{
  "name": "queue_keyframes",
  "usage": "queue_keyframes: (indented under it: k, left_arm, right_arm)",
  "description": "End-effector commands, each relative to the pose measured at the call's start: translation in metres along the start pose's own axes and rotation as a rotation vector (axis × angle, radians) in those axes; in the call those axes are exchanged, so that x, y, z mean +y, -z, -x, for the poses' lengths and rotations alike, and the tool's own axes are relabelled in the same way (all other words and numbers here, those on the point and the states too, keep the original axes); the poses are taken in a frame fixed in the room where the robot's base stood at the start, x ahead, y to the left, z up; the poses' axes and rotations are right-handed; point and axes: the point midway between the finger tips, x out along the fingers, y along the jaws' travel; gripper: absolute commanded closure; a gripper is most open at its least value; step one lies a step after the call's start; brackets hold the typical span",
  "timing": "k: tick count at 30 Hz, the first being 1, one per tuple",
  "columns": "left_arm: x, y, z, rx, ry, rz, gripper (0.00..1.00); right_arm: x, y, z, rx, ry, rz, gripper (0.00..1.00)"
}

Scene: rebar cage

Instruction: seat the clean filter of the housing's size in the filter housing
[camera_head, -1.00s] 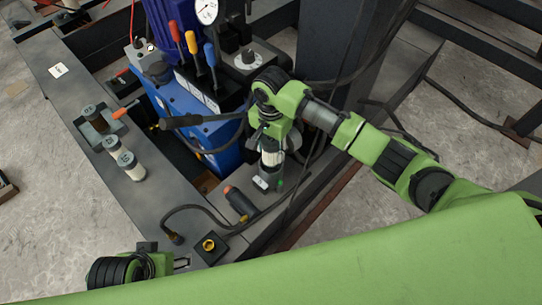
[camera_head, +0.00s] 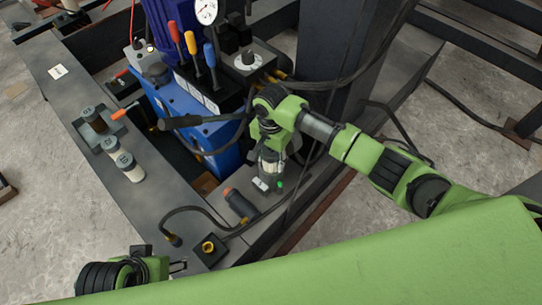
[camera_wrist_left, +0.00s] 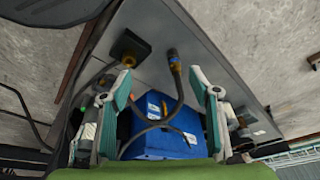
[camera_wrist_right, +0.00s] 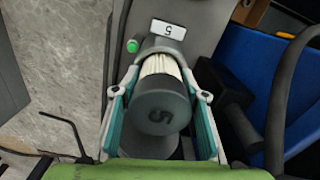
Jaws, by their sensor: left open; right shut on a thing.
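My right gripper (camera_head: 268,158) is shut on a filter with a dark cap marked 5 (camera_wrist_right: 162,110) and a white pleated body (camera_wrist_right: 160,68). The filter points down at the filter housing (camera_head: 264,183) on the steel beam. In the right wrist view, a plate marked 5 (camera_wrist_right: 168,30) and a green light (camera_wrist_right: 132,46) are beside a grey ring at the filter's far end. I cannot tell whether the filter's end is inside the housing. My left gripper (camera_head: 181,267) is open and empty above the beam; its fingers also show in the left wrist view (camera_wrist_left: 163,90).
The blue hydraulic unit (camera_head: 205,125) with levers is behind my right gripper. A dark cylinder with a red end (camera_head: 240,204), hoses and a gold-fitted block (camera_head: 209,249) lie in front.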

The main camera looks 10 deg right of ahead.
Motion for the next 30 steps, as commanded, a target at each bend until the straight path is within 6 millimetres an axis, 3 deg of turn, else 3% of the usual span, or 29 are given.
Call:
queue_keyframes:
  k: [2, 3, 4, 19, 24, 30]
  left_arm:
    - [0.0, 0.0, 0.0, 0.0, 0.0, 0.0, 0.44]
    - [0.0, 0.0, 0.0, 0.0, 0.0, 0.0, 0.44]
    - [0.0, 0.0, 0.0, 0.0, 0.0, 0.0, 0.44]
    - [0.0, -0.002, -0.006, 0.0, 0.0, 0.0, 0.44]
    - [0.0, 0.003, 0.0, -0.002, -0.001, 0.0, 0.44]
    - [0.002, -0.001, -0.042, -0.026, -0.005, -0.002, 0.44]
  right_arm:
    - [-0.001, 0.0, 0.001, 0.0, 0.002, 0.0, 0.87]
    - [0.0, 0.0, 0.0, 0.0, 0.001, 0.0, 0.49]
    - [0.0, 0.0, 0.0, 0.0, 0.001, 0.0, 0.43]
    - [-0.001, 0.001, 0.009, 0.002, 0.003, 0.0, 0.43]
    - [-0.002, 0.0, 0.051, 0.0, 0.005, 0.0, 0.43]
    - [-0.001, 0.0, 0.076, 0.0, 0.003, 0.0, 0.43]
